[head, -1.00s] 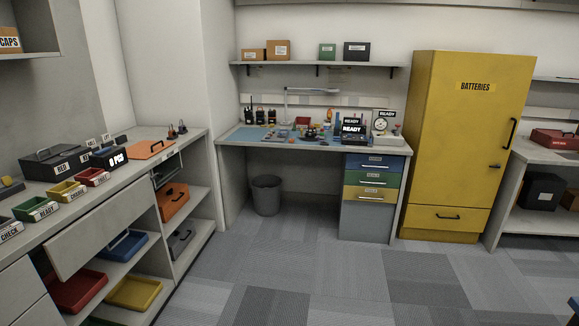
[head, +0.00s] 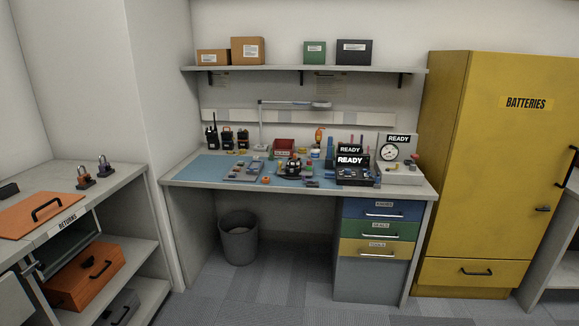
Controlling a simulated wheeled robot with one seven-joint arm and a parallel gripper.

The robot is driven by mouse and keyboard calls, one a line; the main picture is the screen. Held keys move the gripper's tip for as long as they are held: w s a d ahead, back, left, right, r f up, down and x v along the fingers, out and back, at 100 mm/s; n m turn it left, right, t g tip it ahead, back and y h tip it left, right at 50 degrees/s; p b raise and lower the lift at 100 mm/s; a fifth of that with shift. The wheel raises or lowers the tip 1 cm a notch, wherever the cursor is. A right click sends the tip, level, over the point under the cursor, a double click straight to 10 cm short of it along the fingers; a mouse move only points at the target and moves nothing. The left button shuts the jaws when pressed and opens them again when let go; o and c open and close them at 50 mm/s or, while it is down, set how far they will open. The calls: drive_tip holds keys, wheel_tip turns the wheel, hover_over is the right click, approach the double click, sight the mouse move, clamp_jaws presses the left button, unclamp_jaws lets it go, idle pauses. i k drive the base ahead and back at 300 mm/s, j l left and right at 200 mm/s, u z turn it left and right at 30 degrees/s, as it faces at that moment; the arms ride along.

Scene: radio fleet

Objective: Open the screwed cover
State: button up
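A workbench (head: 185,175) with a blue mat (head: 205,167) stands ahead in the head view. On it are several small items: a grey tray-like piece (head: 243,172) with parts, a dark round device (head: 293,168), and a black device (head: 355,175) with a READY display. A gauge unit (head: 400,170) with another READY sign stands at the right end. Several radios (head: 228,138) stand at the back left. I cannot tell which item bears the screwed cover; it is too small to make out. My gripper is not in view.
A yellow BATTERIES cabinet (head: 490,160) stands right of the bench. A drawer unit (head: 374,275) is under the bench's right side, with a grey bin (head: 239,240) to its left. A counter (head: 135,177) with an orange lid (head: 42,213) is at left. The floor ahead is clear.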

sight(292, 164)
drive_tip(key=i+u, duration=0.15)
drive_tip(key=i, duration=0.3)
drive_tip(key=i+l+u, duration=0.15)
drive_tip(key=i, duration=0.3)
drive_tip(key=i+l+u, duration=0.15)
drive_tip(key=i, duration=0.35)
drive_tip(key=i+l+u, duration=0.15)
drive_tip(key=i, duration=0.3)
drive_tip(key=i+l+u, duration=0.8)
drive_tip(key=i+l, duration=0.05)
drive_tip(key=i, duration=0.05)
